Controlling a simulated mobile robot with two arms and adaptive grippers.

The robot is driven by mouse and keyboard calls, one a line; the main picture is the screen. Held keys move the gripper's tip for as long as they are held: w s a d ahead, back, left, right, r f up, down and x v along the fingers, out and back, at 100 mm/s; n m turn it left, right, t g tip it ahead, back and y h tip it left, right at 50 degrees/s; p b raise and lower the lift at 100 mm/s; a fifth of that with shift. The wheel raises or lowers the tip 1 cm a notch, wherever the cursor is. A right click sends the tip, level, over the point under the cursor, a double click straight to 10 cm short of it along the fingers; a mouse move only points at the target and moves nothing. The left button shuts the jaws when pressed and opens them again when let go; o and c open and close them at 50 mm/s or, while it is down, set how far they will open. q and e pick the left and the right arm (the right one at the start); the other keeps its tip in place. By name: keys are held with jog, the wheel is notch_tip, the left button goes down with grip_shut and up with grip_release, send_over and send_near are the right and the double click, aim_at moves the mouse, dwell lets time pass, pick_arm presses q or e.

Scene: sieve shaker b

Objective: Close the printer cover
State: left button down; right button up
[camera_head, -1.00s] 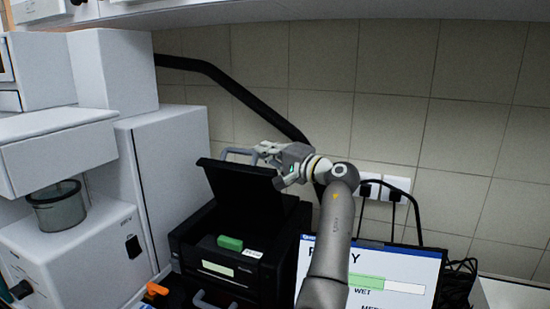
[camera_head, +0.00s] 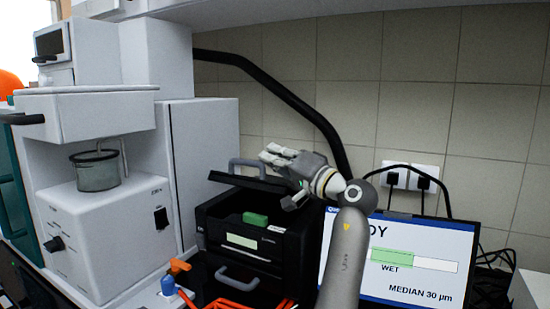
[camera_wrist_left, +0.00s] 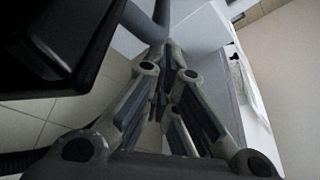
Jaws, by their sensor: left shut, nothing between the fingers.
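The black printer (camera_head: 290,245) stands on the bench with a green block (camera_head: 255,219) in its open top. Its black cover (camera_head: 238,181) is tilted partway down over the opening, still with a gap at the front. A grey handle (camera_head: 247,163) rises from the cover. My left gripper (camera_head: 272,156) is shut and empty, beside the handle and above the cover; I cannot tell whether it touches. In the left wrist view, the shut fingers (camera_wrist_left: 167,60) point toward a grey bar (camera_wrist_left: 148,22), with a dark body, probably the cover, at upper left. My right gripper is out of view.
A screen (camera_head: 400,255) stands close on the right. Orange and blue items (camera_head: 172,280) lie at the front left. A black hose (camera_head: 280,92) runs along the tiled wall.

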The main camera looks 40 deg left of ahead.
pick_arm(q)
jog(key=shift+s+f, duration=0.1)
jog(key=shift+f, duration=0.2)
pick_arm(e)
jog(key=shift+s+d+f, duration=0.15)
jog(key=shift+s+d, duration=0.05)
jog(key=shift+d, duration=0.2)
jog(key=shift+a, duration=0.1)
